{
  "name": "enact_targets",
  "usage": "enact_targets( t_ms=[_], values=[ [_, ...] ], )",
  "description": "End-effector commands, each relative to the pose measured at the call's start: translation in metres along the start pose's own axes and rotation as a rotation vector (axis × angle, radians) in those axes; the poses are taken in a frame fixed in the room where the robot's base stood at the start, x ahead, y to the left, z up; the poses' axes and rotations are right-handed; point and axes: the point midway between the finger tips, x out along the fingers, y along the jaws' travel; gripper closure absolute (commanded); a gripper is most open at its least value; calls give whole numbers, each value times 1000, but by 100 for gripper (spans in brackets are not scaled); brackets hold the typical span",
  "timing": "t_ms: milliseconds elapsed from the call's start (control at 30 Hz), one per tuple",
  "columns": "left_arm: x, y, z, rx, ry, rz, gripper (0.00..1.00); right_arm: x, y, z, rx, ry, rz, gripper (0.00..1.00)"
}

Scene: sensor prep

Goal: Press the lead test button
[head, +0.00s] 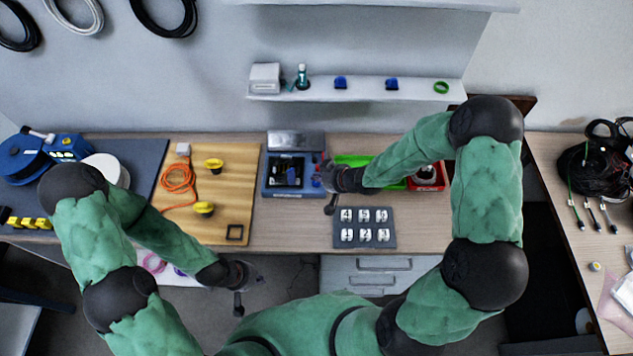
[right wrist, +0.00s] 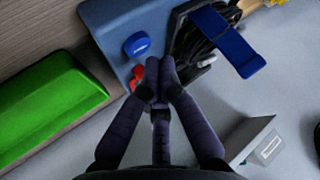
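The blue tester box (head: 267,188) sits on the table in the middle of the head view, with dark contents in its recess. In the right wrist view its blue face (right wrist: 118,24) carries a round blue button (right wrist: 137,45) and a red part (right wrist: 136,76). I cannot read which is the lead test button. My right gripper (head: 322,172) is at the box's right edge. In the right wrist view its fingertips (right wrist: 158,75) are together and empty, beside the red part and partly covering it; contact is unclear. My left gripper (head: 255,276) hangs by the table's front edge, its fingers indistinct.
A green bin (head: 352,160) and a red bin (head: 440,178) stand right of the box. A grey labelled plate (head: 388,213) lies in front. A wooden board (head: 220,170) with an orange cord (head: 178,181) is left. A shelf (head: 420,96) hangs behind.

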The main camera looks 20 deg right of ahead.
Motion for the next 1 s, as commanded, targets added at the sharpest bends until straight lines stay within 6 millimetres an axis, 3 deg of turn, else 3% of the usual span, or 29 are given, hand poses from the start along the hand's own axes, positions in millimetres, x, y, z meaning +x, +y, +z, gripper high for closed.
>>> enact_targets(
  t_ms=[1000],
  values=[
    [7, -3, 0, 0, 0, 0, 100, 8, 3, 7, 0, 0, 0, 100]
  ],
)
